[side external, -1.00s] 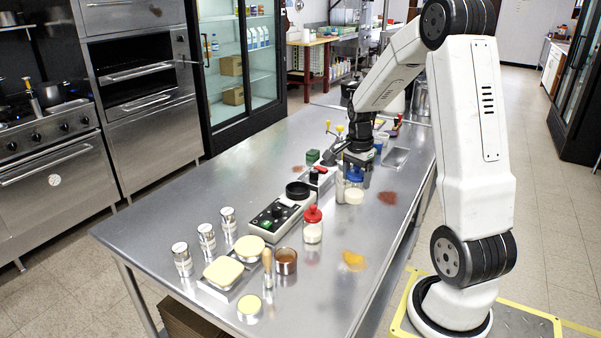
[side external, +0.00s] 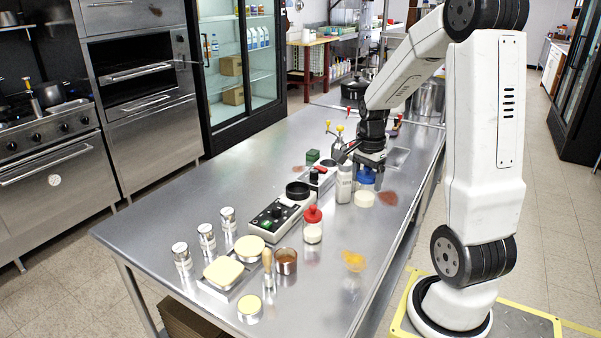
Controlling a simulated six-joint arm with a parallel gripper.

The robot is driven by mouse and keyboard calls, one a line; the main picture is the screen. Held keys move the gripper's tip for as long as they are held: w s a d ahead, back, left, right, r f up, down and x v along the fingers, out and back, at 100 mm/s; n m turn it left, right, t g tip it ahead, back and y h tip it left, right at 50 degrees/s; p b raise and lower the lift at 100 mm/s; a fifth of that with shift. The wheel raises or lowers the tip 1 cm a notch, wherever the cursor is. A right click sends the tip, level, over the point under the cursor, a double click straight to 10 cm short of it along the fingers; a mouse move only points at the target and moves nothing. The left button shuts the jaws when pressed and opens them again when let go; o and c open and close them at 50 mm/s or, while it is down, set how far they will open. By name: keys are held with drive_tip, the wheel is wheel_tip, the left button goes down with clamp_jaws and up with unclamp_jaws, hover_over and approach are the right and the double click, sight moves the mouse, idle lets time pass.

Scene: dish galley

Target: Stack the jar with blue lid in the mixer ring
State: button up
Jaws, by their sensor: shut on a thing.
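The jar with blue lid (side external: 364,197) is upright near the right side of the steel table, with pale contents in a clear body. My gripper (side external: 368,166) is over it, shut on its blue lid; the fingertips are partly hidden. I cannot tell whether the jar's base touches the table. The mixer (side external: 275,221) is a pale box with a dark panel and a green switch, left of the jar. Its black ring (side external: 297,190) sits at the far end of the box, with nothing visible in it.
A white bottle (side external: 345,184) stands just left of the jar, close to it. A red-lidded jar (side external: 313,226) stands beside the mixer. A red-knobbed device (side external: 318,178) and a green block (side external: 313,156) are behind the ring. Several metal cans and yellow-topped items fill the near left.

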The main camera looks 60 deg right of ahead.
drive_tip(key=shift+w, duration=0.1)
drive_tip(key=w+r, duration=0.5)
drive_tip(key=w, duration=0.5)
drive_tip(key=w+d+f, duration=0.3)
drive_tip(key=w+f, duration=0.1)
drive_tip(key=w, duration=0.2)
drive_tip(key=w+d+f, duration=0.3)
drive_tip(key=w+f, duration=0.2)
drive_tip(key=w, duration=0.2)
drive_tip(key=shift+d, duration=0.3)
idle(0.4)
drive_tip(key=shift+w, duration=0.1)
drive_tip(key=shift+w+d+f, duration=0.1)
drive_tip(key=shift+w+f, duration=0.1)
drive_tip(key=shift+f, duration=1.65)
drive_tip(key=shift+f, duration=0.3)
